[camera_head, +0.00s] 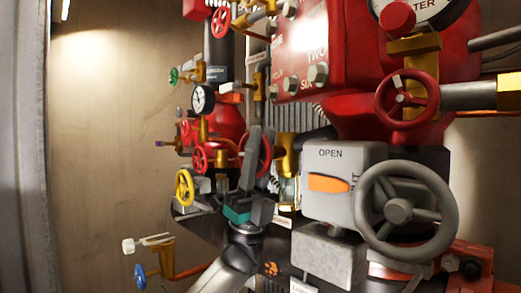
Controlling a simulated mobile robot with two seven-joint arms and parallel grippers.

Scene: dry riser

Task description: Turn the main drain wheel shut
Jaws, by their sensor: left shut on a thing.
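A red handwheel (265,163) stands in the middle of the pipework, partly hidden behind my fingers. My left gripper (257,137) comes up from below with its dark grey fingers upright at this wheel, shut on its rim. The exact contact is partly hidden by the fingers. No label naming the main drain can be read on it. My right gripper is not in view.
A grey box marked OPEN (331,165) with a large grey handwheel (368,218) stands close on the right. Red (200,159), yellow (184,188) and blue (139,277) handwheels crowd the left. The brown wall (105,120) at left is bare.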

